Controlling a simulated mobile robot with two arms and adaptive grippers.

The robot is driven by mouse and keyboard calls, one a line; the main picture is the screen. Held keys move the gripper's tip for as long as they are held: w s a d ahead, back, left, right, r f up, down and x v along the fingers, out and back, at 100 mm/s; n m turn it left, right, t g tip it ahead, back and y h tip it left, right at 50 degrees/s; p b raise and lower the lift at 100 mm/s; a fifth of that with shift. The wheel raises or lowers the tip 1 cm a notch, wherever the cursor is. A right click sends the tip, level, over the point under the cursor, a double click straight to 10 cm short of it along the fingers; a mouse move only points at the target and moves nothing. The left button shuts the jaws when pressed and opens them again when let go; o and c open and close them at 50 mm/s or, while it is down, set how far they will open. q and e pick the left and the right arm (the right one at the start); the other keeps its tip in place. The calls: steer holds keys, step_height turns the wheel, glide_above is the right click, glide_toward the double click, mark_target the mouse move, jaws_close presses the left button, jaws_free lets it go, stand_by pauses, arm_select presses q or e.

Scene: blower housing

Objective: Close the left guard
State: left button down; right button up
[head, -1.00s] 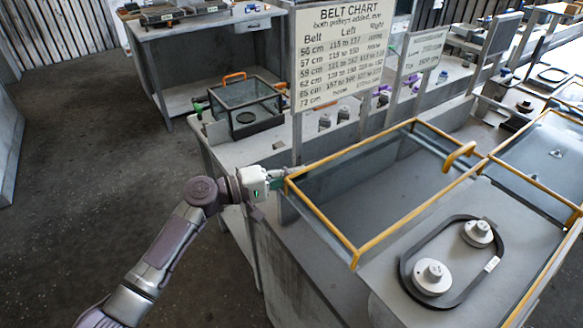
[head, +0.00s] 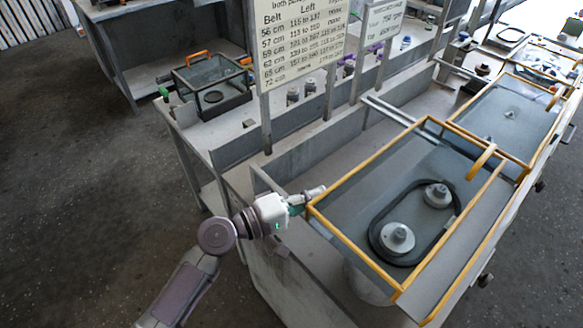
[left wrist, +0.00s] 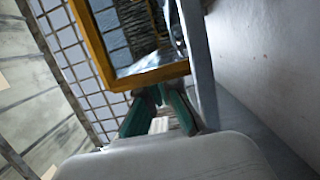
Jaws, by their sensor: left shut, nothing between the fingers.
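The left guard is a clear panel in a yellow frame (head: 355,249) with a yellow handle (head: 481,162). In the head view it lies over the black belt (head: 377,240) and two grey pulleys (head: 397,238), which show through it. My left gripper (head: 304,198) is shut and empty at the guard's left corner, apparently touching the frame. In the left wrist view the shut green fingers (left wrist: 158,98) are right at a yellow frame corner (left wrist: 150,77); exact contact is hard to tell. My right gripper is not in view.
A second yellow-framed guard (head: 508,113) adjoins on the right. Behind stand a belt chart sign (head: 300,40) and a smaller sign (head: 381,30). A glass box with an orange handle (head: 212,86) sits on the back bench. Open floor (head: 90,200) lies at left.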

arm_select(q)
steer(key=s+d, duration=0.1)
steer(key=s, duration=0.1)
steer(key=s+d, duration=0.2)
steer(key=shift+s+f+p, duration=0.1)
steer(key=shift+s+p, duration=0.1)
steer(key=shift+p, duration=0.2)
steer(key=shift+s+d, duration=0.1)
